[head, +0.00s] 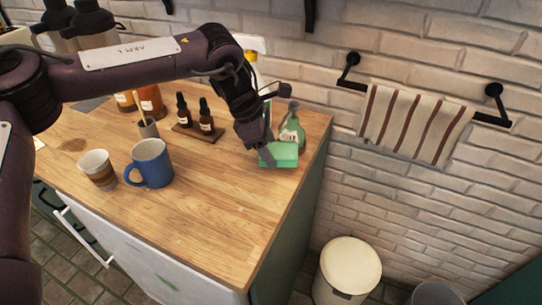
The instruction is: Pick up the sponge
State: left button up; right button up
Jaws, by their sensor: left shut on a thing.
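The green sponge (282,154) is near the right end of the wooden counter, in front of a green bottle. My left gripper (268,157) reaches down to it from above and is shut on its left part. The fingers hide some of the sponge. I cannot tell whether the sponge touches the counter or is slightly above it. My right gripper is not in view.
A green bottle (292,128) stands just behind the sponge. A blue mug (151,164), a paper cup (97,169) and small dark bottles (206,117) stand further left. The front middle of the counter (215,215) is clear. A white bin (347,268) stands on the floor.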

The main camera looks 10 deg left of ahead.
pick_arm(q)
jog(key=s+a+b, duration=0.1)
jog(key=s, duration=0.4)
jog(key=s+a+b, duration=0.1)
jog(key=s, duration=0.5)
jog(key=s+a+b, duration=0.1)
jog(key=s, duration=0.5)
jog(key=shift+a+f, duration=0.1)
jog(key=shift+a, duration=0.15)
jog(key=shift+w, duration=0.1)
jog(key=o, duration=0.4)
jog(key=shift+c, duration=0.2)
jog(key=c, duration=0.3)
